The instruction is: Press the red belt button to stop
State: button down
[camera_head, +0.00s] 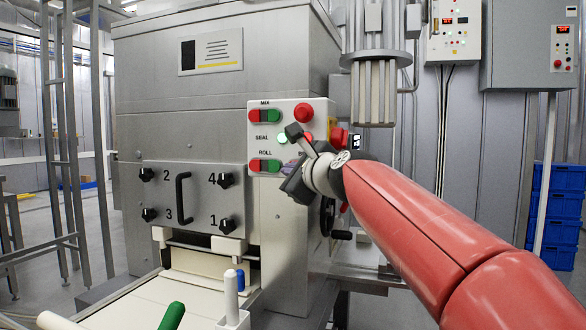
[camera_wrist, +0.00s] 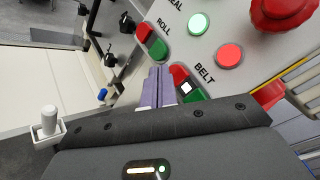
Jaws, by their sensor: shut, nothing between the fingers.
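The red belt button (camera_wrist: 178,74) sits under the BELT label on the pale control panel (camera_wrist: 240,80), with a green button (camera_wrist: 195,96) below it and a small white square between them. My gripper (camera_wrist: 157,72) is shut and empty, its purple fingers pointing at the panel. In the wrist view the fingertips appear just left of the red belt button; I cannot tell whether they touch the panel. In the head view my gripper (camera_head: 290,166) is in front of the panel's lower right, and the belt buttons are hidden behind it.
Roll buttons (camera_wrist: 151,40) are close to the fingertips. A lit green lamp (camera_wrist: 198,24), a lit red lamp (camera_wrist: 230,55) and a large red knob (camera_wrist: 283,8) are also on the panel. The steel machine's front has black knobs and a handle (camera_head: 182,196).

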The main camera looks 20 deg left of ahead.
dwell(0.3)
jog(key=shift+w, duration=0.45)
jog(key=shift+w+p, duration=0.3)
jog(key=shift+w, duration=0.1)
dwell(0.5)
dwell(0.3)
jog(key=shift+s, duration=0.8)
jog(key=s+p, duration=0.1)
jog(key=s, duration=0.4)
jog(key=shift+a, duration=0.2)
